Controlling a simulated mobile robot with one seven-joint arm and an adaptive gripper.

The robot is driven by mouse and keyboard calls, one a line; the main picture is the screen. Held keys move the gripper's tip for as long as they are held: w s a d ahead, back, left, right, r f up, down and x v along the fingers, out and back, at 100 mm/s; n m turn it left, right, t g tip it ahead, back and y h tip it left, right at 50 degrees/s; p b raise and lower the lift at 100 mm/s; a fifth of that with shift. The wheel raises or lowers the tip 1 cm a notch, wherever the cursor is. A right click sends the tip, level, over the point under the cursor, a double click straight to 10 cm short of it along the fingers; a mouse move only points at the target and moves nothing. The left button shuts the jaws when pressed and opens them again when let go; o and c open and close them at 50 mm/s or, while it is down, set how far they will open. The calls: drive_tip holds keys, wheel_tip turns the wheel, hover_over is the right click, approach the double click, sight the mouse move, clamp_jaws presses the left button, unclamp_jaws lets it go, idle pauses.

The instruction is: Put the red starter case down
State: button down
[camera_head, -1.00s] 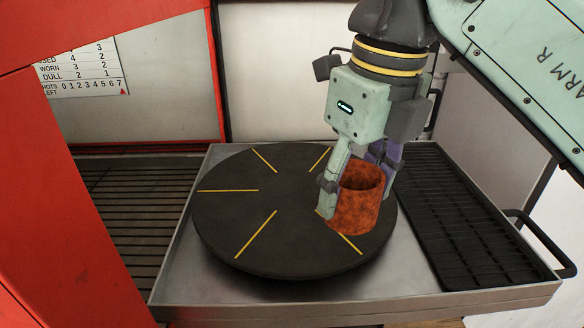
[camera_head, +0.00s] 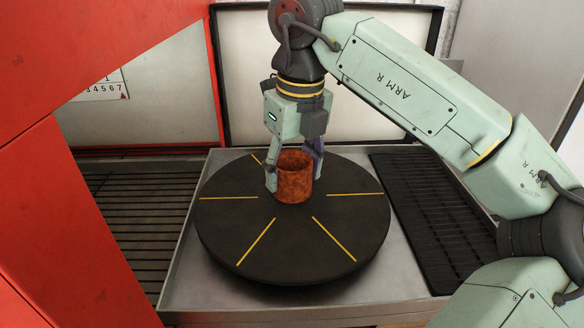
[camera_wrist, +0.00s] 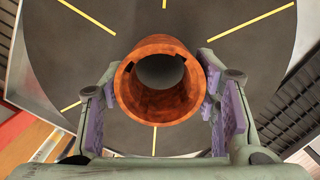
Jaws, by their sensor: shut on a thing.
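The red starter case (camera_head: 294,182) is a mottled rust-red, open-topped cylinder. It is upright over the dark round turntable (camera_head: 290,250), near its middle and a little toward the back. My gripper (camera_head: 292,179) is shut on it, one finger on each side. In the wrist view, the case (camera_wrist: 158,112) shows from above, with two dark notches at its rim and grey inside. The purple-padded fingers of my gripper (camera_wrist: 163,100) flank it. I cannot tell whether its bottom touches the turntable.
Yellow lines divide the turntable top, which is otherwise bare. It sits in a metal tray (camera_head: 190,283). A black slatted mat (camera_head: 420,215) lies at right and a dark grate (camera_head: 135,205) at left. Red machine framing (camera_head: 65,220) stands at left; a pale panel (camera_head: 270,120) is behind.

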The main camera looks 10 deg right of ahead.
drive_tip(key=shift+f, duration=0.5)
drive_tip(key=shift+f, duration=0.15)
drive_tip(key=c, duration=0.6)
unclamp_jaws()
wheel_tip(320, 180, up, 12)
drive_tip(key=s+p, duration=0.1)
drive_tip(key=p, duration=0.6)
drive_tip(key=shift+s+d, duration=0.25)
